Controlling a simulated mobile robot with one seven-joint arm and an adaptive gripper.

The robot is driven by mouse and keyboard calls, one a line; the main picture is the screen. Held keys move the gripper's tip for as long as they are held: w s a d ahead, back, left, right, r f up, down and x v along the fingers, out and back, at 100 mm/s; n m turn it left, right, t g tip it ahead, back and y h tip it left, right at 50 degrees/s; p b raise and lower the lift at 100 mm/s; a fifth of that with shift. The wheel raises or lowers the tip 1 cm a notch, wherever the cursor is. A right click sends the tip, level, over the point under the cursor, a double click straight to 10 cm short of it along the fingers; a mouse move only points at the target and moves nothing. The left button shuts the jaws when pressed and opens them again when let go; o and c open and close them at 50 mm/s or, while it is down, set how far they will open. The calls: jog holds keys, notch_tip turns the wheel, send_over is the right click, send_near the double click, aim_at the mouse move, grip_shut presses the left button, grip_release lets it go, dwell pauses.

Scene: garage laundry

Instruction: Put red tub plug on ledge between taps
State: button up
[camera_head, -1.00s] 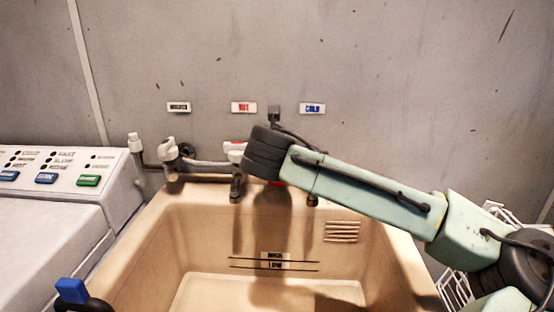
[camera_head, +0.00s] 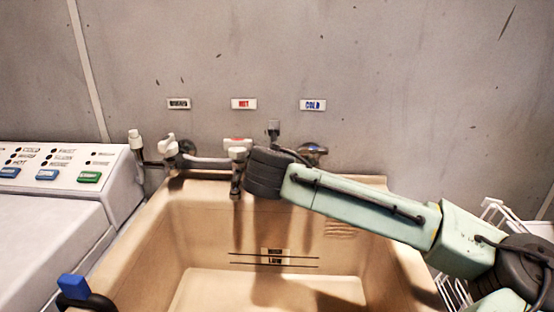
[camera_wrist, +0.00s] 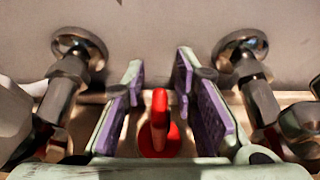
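The red tub plug (camera_wrist: 158,138) shows in the wrist view with its red pull standing up, between my gripper's two purple-padded fingers. It appears to sit on the beige back ledge (camera_wrist: 190,147) of the tub, with a metal tap on the left (camera_wrist: 62,92) and one on the right (camera_wrist: 256,96). My gripper (camera_wrist: 160,75) is open, with a gap on both sides of the plug. In the head view my arm's dark wrist hangs over the ledge between the hot tap (camera_head: 237,152) and the cold tap (camera_head: 313,150), and hides the fingers and plug.
The beige tub (camera_head: 190,235) lies below, its basin empty. A washer tap (camera_head: 168,148) and a pipe run along the back left. A washing machine (camera_head: 50,230) stands at left and a white wire rack (camera_head: 455,288) at right. The wall is close behind the taps.

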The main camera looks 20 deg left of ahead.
jog(key=shift+s+r, duration=0.1)
jog(key=shift+r, duration=0.05)
jog(key=b+v, duration=0.1)
jog(key=v, duration=1)
jog(key=shift+s+d+b, duration=0.2)
jog(key=shift+s+b, duration=0.1)
jog(key=shift+s, duration=0.1)
